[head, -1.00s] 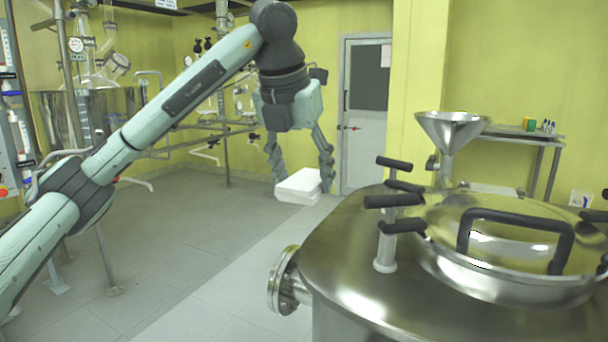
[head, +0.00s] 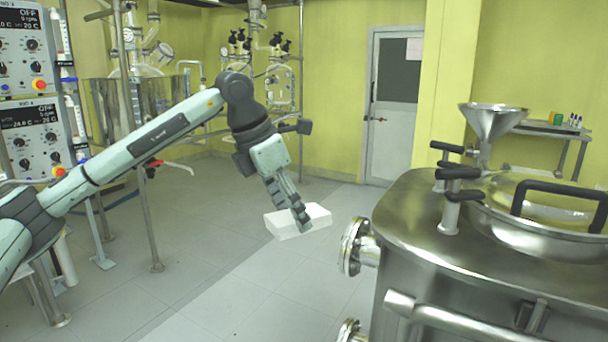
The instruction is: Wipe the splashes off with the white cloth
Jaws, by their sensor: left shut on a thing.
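The white cloth (head: 284,222) is a folded white block in the middle of the head view. My left gripper (head: 290,215) is shut on it and holds it in the air, left of the steel vessel (head: 420,220). The gripper points down, and its near finger covers part of the cloth. I cannot make out any splashes on the surfaces in view. My right gripper is not in view.
The vessel's lid has a black handle (head: 560,188) and black-knobbed clamps; a flanged port (head: 357,247) sticks out toward the cloth. A steel funnel (head: 492,120) stands behind. Control panels (head: 35,138) and glassware are at left. The floor between is clear.

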